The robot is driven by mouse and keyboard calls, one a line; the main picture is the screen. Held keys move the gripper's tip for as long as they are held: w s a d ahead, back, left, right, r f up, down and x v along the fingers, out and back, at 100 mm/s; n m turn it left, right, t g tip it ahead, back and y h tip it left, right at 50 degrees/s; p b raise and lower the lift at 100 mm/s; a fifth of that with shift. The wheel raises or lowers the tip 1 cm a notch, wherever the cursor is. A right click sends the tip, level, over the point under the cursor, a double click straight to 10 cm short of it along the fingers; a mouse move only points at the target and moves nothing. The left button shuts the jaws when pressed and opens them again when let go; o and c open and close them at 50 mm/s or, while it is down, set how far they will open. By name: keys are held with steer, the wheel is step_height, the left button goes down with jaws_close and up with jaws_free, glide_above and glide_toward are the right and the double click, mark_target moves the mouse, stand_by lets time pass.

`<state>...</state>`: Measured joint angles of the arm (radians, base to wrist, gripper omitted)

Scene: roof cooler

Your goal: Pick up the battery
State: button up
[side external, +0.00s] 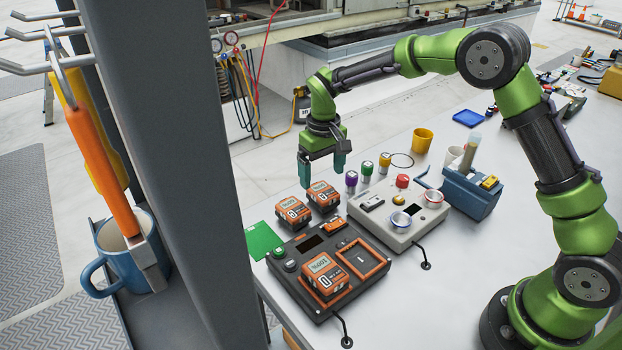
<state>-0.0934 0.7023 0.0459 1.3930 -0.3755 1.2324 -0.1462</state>
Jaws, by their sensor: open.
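Three orange and black battery packs are in the side external view. One battery (293,212) stands at the back left, and a second battery (323,196) stands just right of it. A third battery (325,273) sits on the dark charger station (318,314), left of an empty orange-framed bay (361,261). My gripper (322,172) is open and points down, above and behind the second battery. Nothing shows between its fingers. I cannot tell its exact height over the table.
A grey device (372,237) with knobs and cups stands right of the charger. Several small coloured cylinders (367,170) stand behind it. A blue caddy (462,200) and yellow cup (422,140) are further right. A green card (262,240) lies left. The front right table (440,310) is clear.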

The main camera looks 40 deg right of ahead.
mark_target(323, 190)
steer(key=f, duration=0.7)
steer(key=shift+s+d+f, duration=0.1)
steer(key=shift+s, duration=0.1)
steer(key=shift+c, duration=0.4)
steer(key=c, duration=1.2)
steer(key=shift+c, duration=0.3)
